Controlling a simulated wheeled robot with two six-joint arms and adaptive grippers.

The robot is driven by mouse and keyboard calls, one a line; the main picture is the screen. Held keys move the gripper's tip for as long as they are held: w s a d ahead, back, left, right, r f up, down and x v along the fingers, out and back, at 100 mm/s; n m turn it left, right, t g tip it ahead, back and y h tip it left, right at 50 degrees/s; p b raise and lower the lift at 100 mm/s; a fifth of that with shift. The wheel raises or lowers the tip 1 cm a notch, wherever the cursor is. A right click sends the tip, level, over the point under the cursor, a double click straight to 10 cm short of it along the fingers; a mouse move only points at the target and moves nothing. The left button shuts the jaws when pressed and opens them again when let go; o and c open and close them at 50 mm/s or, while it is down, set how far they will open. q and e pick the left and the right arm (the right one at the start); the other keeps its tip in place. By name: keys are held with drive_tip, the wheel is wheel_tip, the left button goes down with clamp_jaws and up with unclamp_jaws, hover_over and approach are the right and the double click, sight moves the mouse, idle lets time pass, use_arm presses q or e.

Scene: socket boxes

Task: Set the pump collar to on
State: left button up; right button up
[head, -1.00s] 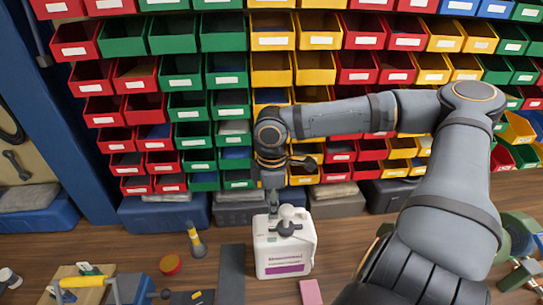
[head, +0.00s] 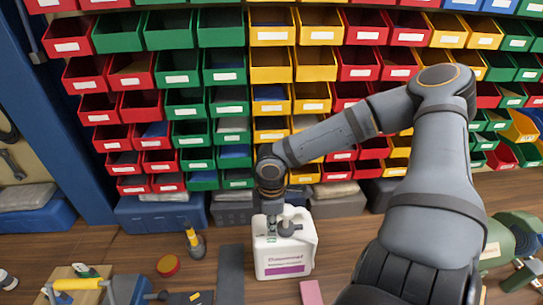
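A white pump bottle (head: 284,257) with a purple label stripe stands on the wooden table, just right of the picture's middle bottom. On its top sits a grey pump head with a collar (head: 288,230). My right gripper (head: 271,222) points down at the bottle's top, at the left side of the pump head. Its fingers are small and dark here, so I cannot tell whether they are open or touch the collar. The collar's marking is too small to read. My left gripper is not in view.
Rows of coloured bins (head: 225,100) fill the wall behind. A dark grey strip (head: 231,275) lies left of the bottle, a pink block (head: 311,292) in front. A red round piece (head: 168,265) and a yellow-topped tool (head: 193,240) stand farther left.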

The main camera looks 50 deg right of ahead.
clamp_jaws()
drive_tip(key=shift+a, duration=0.1)
drive_tip(key=shift+s+a+r+n+p, duration=0.1)
drive_tip(key=shift+s+n+p, duration=0.1)
drive_tip(key=shift+n, duration=0.35)
drive_tip(key=shift+s+a+r+n+p, duration=0.1)
drive_tip(key=shift+s+n, duration=0.05)
drive_tip(key=shift+n, duration=0.4)
drive_tip(key=n+p, duration=0.1)
drive_tip(key=s+n, duration=0.1)
drive_tip(key=n, duration=0.1)
drive_tip(key=shift+a+n+p, duration=0.2)
drive_tip(key=shift+n+p, duration=0.1)
drive_tip(key=shift+p, duration=0.1)
drive_tip(key=n+p, duration=0.1)
drive_tip(key=s+n+p, duration=0.1)
drive_tip(key=n+p, duration=0.1)
drive_tip(key=n, duration=0.1)
drive_tip(key=shift+s, duration=0.25)
drive_tip(key=shift+s+d+f+n+p, duration=0.15)
drive_tip(key=shift+s+n+p, duration=0.2)
drive_tip(key=shift+n+p, duration=0.45)
drive_tip(key=shift+n, duration=0.4)
